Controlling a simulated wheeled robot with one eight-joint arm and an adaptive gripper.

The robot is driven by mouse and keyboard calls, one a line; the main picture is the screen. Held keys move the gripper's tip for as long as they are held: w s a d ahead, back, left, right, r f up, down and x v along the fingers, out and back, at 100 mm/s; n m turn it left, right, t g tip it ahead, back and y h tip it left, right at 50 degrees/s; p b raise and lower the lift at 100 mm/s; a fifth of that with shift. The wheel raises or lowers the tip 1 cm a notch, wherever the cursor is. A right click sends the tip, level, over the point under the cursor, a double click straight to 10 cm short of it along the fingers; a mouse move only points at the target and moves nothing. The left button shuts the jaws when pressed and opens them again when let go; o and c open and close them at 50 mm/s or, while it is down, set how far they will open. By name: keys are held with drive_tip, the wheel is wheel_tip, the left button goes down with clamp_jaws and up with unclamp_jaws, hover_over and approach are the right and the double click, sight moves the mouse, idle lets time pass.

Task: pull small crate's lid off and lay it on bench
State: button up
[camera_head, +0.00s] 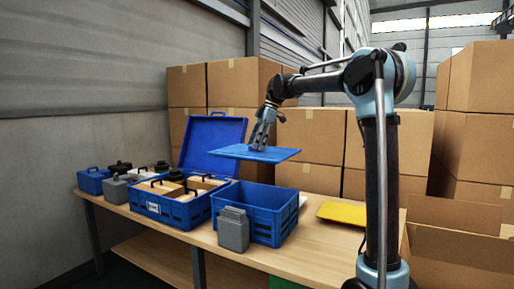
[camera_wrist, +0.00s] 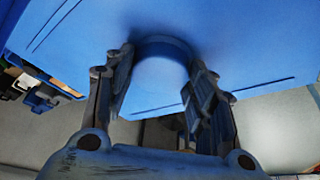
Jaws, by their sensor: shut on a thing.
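A flat blue lid (camera_head: 245,153) hangs in the air, nearly level, above the bench. My gripper (camera_head: 262,142) is above it, shut on the arched handle on the lid's top. The crate's floor is hidden.
A larger blue crate (camera_head: 150,209) with a raised hinged lid (camera_head: 222,128) holds boxes and dark-capped containers. A grey canister (camera_head: 233,230) stands before the small crate. A yellow tray (camera_head: 343,212) lies to the right. Cardboard boxes (camera_head: 310,140) stack behind.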

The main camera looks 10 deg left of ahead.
drive_tip(key=shift+r, duration=0.9)
idle(0.8)
drive_tip(key=shift+r, duration=2.4)
